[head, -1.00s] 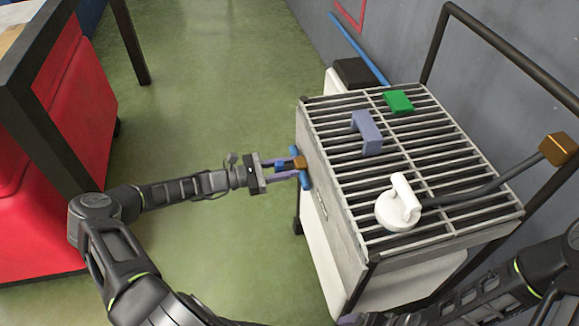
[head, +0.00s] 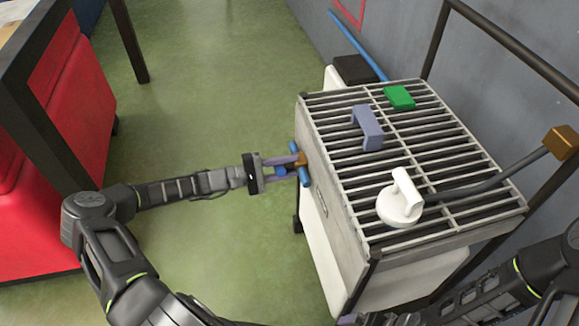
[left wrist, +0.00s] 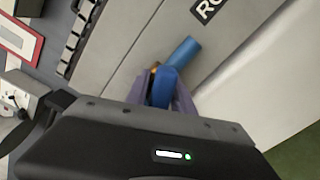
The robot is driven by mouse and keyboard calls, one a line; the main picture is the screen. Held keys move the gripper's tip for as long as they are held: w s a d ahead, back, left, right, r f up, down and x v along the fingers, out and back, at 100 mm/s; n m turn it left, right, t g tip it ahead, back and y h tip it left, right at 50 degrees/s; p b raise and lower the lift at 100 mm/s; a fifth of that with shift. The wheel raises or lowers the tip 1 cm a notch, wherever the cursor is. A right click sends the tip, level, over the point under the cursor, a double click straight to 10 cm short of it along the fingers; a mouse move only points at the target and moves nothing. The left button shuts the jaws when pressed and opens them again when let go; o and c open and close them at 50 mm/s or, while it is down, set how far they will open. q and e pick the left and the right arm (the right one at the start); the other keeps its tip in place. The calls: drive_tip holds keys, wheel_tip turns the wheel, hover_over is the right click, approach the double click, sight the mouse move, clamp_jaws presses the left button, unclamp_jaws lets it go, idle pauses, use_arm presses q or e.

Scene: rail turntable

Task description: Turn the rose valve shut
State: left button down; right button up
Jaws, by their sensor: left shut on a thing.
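The rose valve (head: 304,176) is a blue bar handle with a brown hub on the left side wall of the grey grated cart. My left gripper (head: 287,166) reaches it from the left, its purple fingers shut on the handle. In the left wrist view, the blue handle (left wrist: 183,52) sits between the two fingers (left wrist: 160,95), and a bit of the brown hub shows beside it. A label there reads "RO", the rest cut off. My right arm is at the lower right; only a purple tip of its gripper (head: 347,320) shows at the bottom edge.
On the cart's grate (head: 420,160) are a white round piece with a handle (head: 400,205), a lilac handle block (head: 368,130) and a green block (head: 399,97). A dark bar with a brown end (head: 561,142) crosses the right side. Green floor left of the cart is clear.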

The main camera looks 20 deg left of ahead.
sight(275, 170)
use_arm(q)
drive_tip(key=m, duration=0.1)
drive_tip(key=m+b, duration=0.1)
drive_tip(key=m, duration=0.3)
drive_tip(key=shift+f, duration=0.25)
idle(0.4)
drive_tip(key=c, duration=1.3)
unclamp_jaws()
drive_tip(key=v, duration=0.8)
